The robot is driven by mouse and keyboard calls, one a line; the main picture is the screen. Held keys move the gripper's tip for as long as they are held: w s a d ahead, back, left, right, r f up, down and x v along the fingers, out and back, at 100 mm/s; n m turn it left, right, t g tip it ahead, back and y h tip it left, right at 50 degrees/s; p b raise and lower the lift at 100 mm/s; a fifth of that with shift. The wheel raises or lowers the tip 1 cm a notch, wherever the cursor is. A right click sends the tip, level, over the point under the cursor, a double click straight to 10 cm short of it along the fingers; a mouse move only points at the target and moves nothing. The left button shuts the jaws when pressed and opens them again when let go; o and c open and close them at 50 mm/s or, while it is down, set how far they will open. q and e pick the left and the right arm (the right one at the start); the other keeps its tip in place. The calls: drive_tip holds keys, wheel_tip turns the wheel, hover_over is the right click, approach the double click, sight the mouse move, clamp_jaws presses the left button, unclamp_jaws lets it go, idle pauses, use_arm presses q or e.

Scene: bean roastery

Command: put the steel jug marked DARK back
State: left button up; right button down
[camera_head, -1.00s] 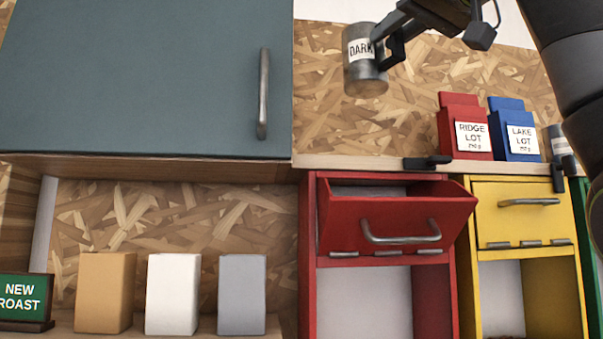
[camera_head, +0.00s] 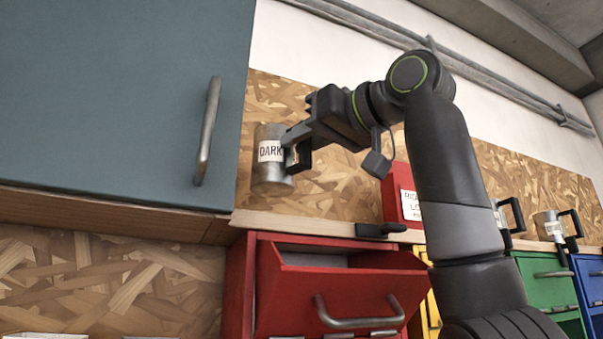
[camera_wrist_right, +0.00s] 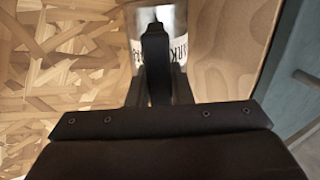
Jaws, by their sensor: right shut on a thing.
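The steel jug marked DARK (camera_head: 271,178) is upright in the head view, at the left end of the wooden shelf (camera_head: 300,224), against the chipboard back wall. My right gripper (camera_head: 294,156) comes from the right and is shut on the jug's handle side. In the right wrist view, the fingers hide the middle of the jug (camera_wrist_right: 180,22), and part of its label shows. My left gripper is not in view.
The teal cabinet door (camera_head: 110,95) with its handle is just left of the jug. Below the shelf, a red drawer (camera_head: 340,285) is tilted open. A black clip (camera_head: 380,230) sits on the shelf edge.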

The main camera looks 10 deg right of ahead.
sight(308, 162)
drive_tip(key=shift+w+a+f, duration=0.15)
drive_tip(key=shift+w+f, duration=0.05)
drive_tip(key=shift+f, duration=0.55)
drive_tip(key=shift+s+f, duration=0.4)
drive_tip(key=shift+f, duration=0.95)
drive_tip(key=shift+w+f, duration=0.3)
drive_tip(key=shift+f, duration=0.2)
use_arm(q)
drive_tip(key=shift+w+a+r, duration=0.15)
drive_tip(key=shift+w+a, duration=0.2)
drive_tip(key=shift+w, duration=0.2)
use_arm(e)
drive_tip(key=shift+s, duration=0.2)
